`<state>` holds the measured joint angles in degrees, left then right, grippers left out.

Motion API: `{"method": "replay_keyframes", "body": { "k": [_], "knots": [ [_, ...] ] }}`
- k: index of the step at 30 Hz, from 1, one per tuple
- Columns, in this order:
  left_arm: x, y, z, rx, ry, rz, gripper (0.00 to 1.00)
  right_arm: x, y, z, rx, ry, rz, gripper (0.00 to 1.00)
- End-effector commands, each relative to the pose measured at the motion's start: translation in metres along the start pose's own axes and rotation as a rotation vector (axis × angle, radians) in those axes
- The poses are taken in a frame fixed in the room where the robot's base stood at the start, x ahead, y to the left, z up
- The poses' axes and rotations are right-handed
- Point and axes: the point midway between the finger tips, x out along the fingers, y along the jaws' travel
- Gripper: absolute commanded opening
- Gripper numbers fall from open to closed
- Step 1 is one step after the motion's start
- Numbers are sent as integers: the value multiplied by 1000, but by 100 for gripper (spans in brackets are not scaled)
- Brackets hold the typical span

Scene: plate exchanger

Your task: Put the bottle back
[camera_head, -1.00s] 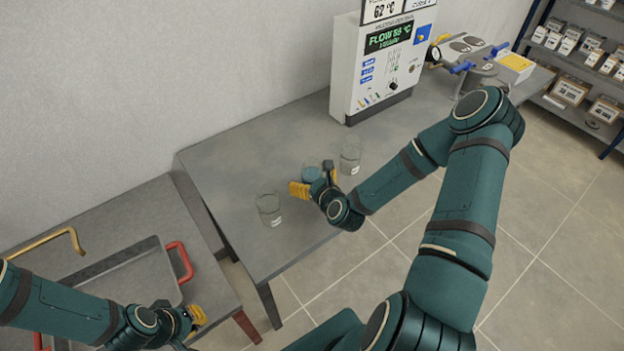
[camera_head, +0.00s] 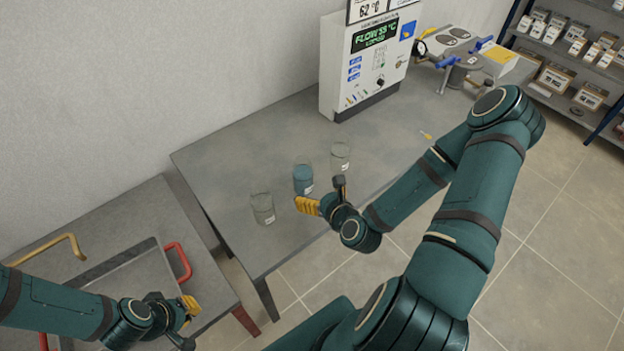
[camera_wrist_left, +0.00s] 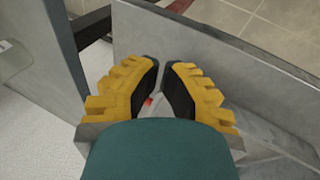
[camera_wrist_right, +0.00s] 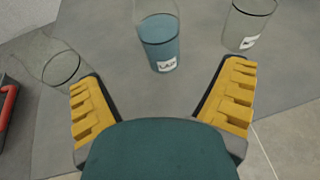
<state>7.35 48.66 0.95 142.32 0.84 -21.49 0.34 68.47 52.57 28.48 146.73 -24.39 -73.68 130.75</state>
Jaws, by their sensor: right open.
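Three clear glass vessels with white labels stand upright in a row near the table's front edge. The middle one holds blue liquid (camera_head: 303,181); it also shows in the right wrist view (camera_wrist_right: 160,44). A clear vessel (camera_head: 263,208) stands to its left and another (camera_head: 340,157) to its right. No separate bottle can be made out. My right gripper (camera_head: 322,197) is open and empty, just in front of the blue-filled vessel and apart from it.
A white control box (camera_head: 362,65) with a display stands at the table's back. Behind it to the right are a metal fixture with blue handles (camera_head: 452,62) and shelves of boxes. A tray with a red handle (camera_head: 178,262) lies on the lower left table.

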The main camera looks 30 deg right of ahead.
Motion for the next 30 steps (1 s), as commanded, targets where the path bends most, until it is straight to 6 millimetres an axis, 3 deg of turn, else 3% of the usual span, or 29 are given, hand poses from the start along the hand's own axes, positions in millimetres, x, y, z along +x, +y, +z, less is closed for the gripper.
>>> {"method": "replay_keyframes", "body": {
  "k": [1, 6, 15, 19, 23, 30],
  "knots": [
    [-11, 4, -1, -1, 0, 1, 0, -5, 0, 4, 2, 1, -1, 94],
    [-25, 8, -4, -2, 3, 3, 0, -14, 0, 2, 1, 1, 0, 94],
    [-31, 10, -5, -2, 4, 5, 0, -18, 0, 0, -3, 0, 0, 94],
    [-30, 10, -5, -2, 4, 5, 0, -15, 12, -3, -93, 26, 41, 94],
    [-30, 10, -5, -2, 4, 4, 0, -9, 45, -14, -372, 93, 168, 94],
    [-30, 10, -5, -2, 4, 4, 0, -13, 113, -42, -1105, 152, 531, 94]
  ]
}}
